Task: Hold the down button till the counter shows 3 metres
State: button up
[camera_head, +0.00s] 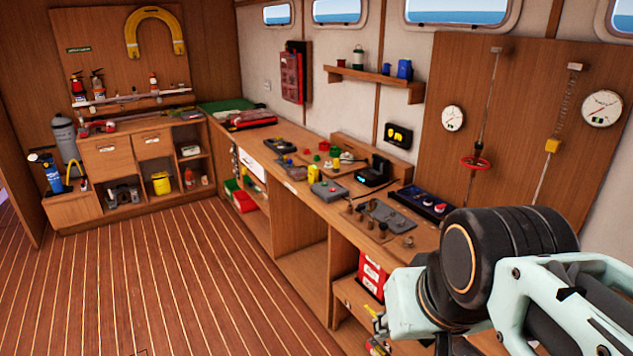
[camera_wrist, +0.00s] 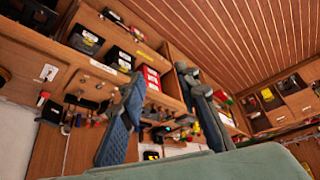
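A black counter box (camera_head: 398,135) with yellow digits hangs on the wall above the bench; the digits are too small to read surely. It also seems to show, turned over, in the wrist view (camera_wrist: 150,155). A grey box with a small red button (camera_head: 328,190) lies near the bench's front edge. A dark panel with several round knobs or buttons (camera_head: 422,202) lies further right. No label marks a down button legibly. My gripper (camera_wrist: 160,72) shows in the wrist view with its two fingers wide apart and nothing between them. In the head view its fingers cannot be made out.
The wooden bench (camera_head: 285,188) carries many small items, including a yellow object (camera_head: 313,174) and a black device with a cyan display (camera_head: 372,172). A red box (camera_head: 372,273) sits in the shelf below. The plank floor (camera_head: 190,275) is clear at left.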

grip_shut()
dwell(1.4)
